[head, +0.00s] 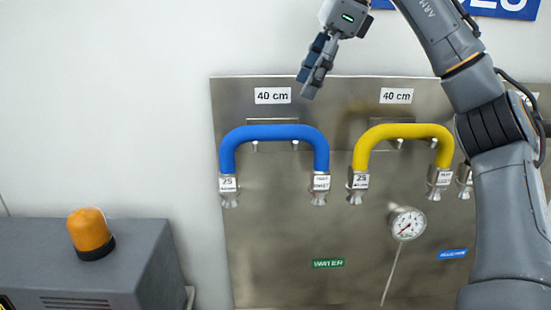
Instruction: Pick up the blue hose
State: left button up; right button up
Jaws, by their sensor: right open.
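The blue hose (275,132) is bent in an upside-down U and hangs on the metal panel (275,220), under a "40 cm" label. Metal couplings with small white tags are at both of its ends. My right gripper (308,82) is open and empty, above the right part of the blue hose in the picture and apart from it. Its fingers point down and to the left. My right arm comes in from the right edge and arches over the top. My left gripper is not in view.
A yellow hose (403,131) hangs right of the blue one under its own "40 cm" label. A round gauge (407,223) sits below it. A grey cabinet (90,260) with an orange beacon (90,230) stands lower left. The wall at upper left is bare.

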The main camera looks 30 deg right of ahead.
aim_at(279, 126)
jog(key=b+x, duration=0.2)
jog(key=x, duration=0.5)
jog(key=shift+w+a+f, duration=0.1)
jog(key=shift+w+f, duration=0.05)
jog(key=shift+f, duration=0.05)
jog(key=a+f, duration=0.1)
jog(key=f, duration=0.1)
jog(key=w+a+f+p, duration=0.1)
jog(key=f, duration=0.1)
jog(key=shift+w+a, duration=0.15)
jog(key=shift+a, duration=0.05)
jog(key=shift+w+f, duration=0.1)
jog(key=shift+f, duration=0.15)
jog(key=shift+r, duration=0.1)
grip_shut()
